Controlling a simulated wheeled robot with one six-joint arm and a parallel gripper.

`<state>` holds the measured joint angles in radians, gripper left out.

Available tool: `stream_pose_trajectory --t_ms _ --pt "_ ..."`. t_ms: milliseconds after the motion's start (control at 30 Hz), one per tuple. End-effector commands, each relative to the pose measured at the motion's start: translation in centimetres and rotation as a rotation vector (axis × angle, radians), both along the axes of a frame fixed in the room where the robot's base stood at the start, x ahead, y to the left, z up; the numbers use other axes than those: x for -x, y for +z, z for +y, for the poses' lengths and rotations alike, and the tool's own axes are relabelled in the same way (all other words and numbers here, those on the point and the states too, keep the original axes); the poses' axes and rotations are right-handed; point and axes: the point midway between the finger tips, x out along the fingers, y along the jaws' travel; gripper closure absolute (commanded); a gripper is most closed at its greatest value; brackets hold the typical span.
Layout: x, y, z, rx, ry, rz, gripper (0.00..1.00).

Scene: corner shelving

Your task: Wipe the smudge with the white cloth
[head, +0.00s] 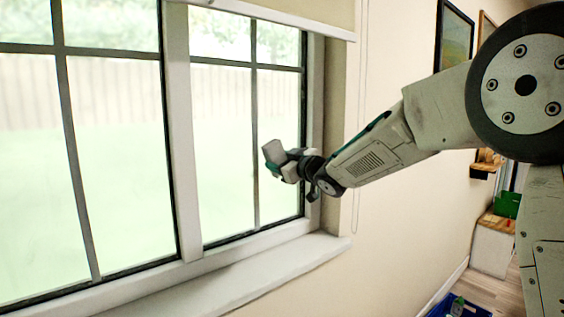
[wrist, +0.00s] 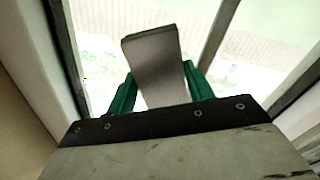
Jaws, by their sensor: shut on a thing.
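My gripper (head: 284,167) is in front of the right-hand window pane, near its right side. In the wrist view its green fingers (wrist: 161,88) are shut on the white cloth (wrist: 152,55), which looks pale grey and folded into a stiff pad. The cloth also shows in the head view (head: 273,151) at the tip of the gripper, close to the glass. I cannot tell whether it touches the pane. I cannot make out the smudge in either view; the gripper and cloth hide part of the glass.
The window (head: 225,140) has dark bars and a pale frame. A white sill (head: 250,275) below it is bare. A blind (head: 290,15) hangs above, with a cord on the right. Pictures (head: 455,35) hang on the right wall, and a blue crate (head: 455,305) stands at bottom right.

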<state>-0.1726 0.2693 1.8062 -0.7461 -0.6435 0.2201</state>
Motion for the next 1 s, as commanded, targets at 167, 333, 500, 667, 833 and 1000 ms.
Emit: stream_pose_trajectory --t_ms 167,333,500,667,833,1000 --pt "0.9 0.1 1.8 -0.001 0.007 -0.001 0.74" --pt "1.5 0.0 3.0 0.000 0.008 -0.001 0.74" --pt "2.0 0.0 3.7 0.001 0.011 -0.002 0.73" --pt "2.9 0.1 4.9 0.000 0.012 -0.003 0.74" --pt "3.5 0.1 5.7 0.000 0.009 -0.003 0.74" --pt "3.8 0.0 5.9 0.001 0.007 -0.002 0.74"
